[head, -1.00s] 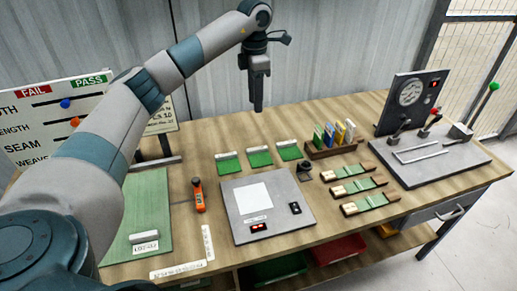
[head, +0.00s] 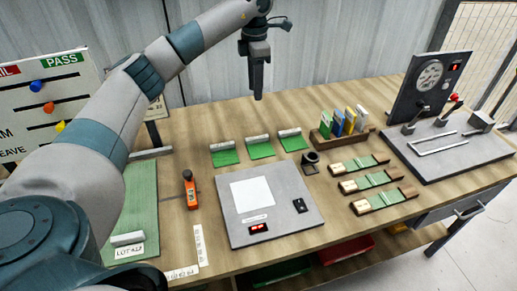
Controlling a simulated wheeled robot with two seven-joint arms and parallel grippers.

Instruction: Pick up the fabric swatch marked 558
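Three green fabric swatches with pale label strips lie in a row behind the grey scale: a left one (head: 224,157), a middle one (head: 260,150) and a right one (head: 293,142). Their markings are too small to read, so I cannot tell which is 558. My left gripper (head: 257,92) points down, above and behind the middle swatch in the picture, apart from the table, with nothing seen in it. Its fingers are seen edge-on, so their opening is unclear. My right gripper is not in view.
The grey scale (head: 233,218) with a white square stands front centre. An orange tool (head: 190,189) lies beside a green mat (head: 134,205). A wooden rack (head: 326,139) holds coloured cards. Strips (head: 371,181) and a gauge stand (head: 428,87) are at right. Bare wood lies behind the swatches.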

